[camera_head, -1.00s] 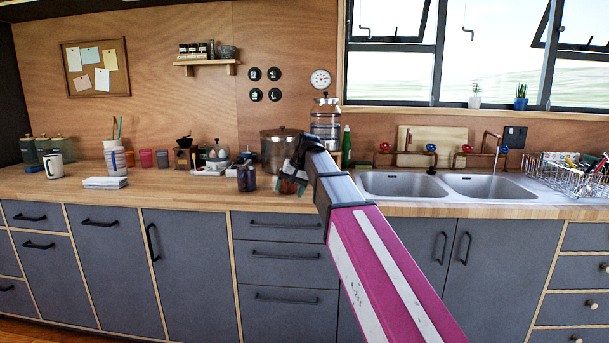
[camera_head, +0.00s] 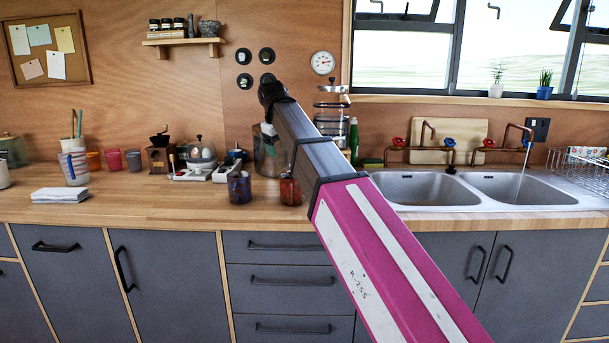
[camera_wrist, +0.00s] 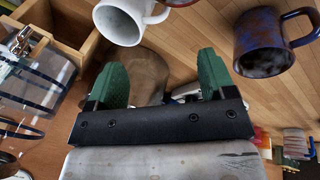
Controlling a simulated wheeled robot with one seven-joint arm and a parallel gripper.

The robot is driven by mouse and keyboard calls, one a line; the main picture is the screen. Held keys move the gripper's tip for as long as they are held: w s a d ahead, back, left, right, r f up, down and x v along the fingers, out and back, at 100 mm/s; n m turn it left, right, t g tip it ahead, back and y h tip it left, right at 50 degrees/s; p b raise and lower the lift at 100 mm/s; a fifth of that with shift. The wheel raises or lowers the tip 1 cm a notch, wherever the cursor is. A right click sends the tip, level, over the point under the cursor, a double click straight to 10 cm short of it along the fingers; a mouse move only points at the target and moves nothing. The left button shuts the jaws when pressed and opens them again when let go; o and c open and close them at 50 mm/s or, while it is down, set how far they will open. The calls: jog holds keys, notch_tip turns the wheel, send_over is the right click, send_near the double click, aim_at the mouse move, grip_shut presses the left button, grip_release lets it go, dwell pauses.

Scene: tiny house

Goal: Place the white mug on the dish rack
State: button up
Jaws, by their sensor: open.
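A white mug (camera_wrist: 128,22) shows at the top of the wrist view, cut off by the frame edge. It lies beyond my gripper, apart from the fingers; my arm seems to hide it in the head view. My gripper (camera_wrist: 162,72) is open, with nothing between its green fingers. In the head view it is mostly hidden behind my arm, above the counter by the metal pot. The wire dish rack (camera_head: 580,166) stands right of the sinks, cut off by the right edge. Another whitish mug (camera_head: 3,176) is just visible at the far left edge.
A dark blue mug (camera_head: 239,187) and a red mug or jar (camera_head: 290,191) stand near the counter front; the dark mug also shows in the wrist view (camera_wrist: 263,48). A French press (camera_head: 331,108) stands behind my arm. Two sinks (camera_head: 428,187) lie before the rack.

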jog(key=shift+w+d+x, duration=0.1)
jog(key=shift+d+x, duration=0.05)
jog(key=shift+x, duration=2.5)
jog(key=shift+w+d+x, duration=0.1)
jog(key=shift+d+x, duration=0.1)
jog(key=shift+x, duration=2.5)
jog(key=shift+r, duration=0.1)
jog(key=c, duration=1.2)
jog(key=shift+c, duration=0.7)
jog(key=shift+r, duration=0.2)
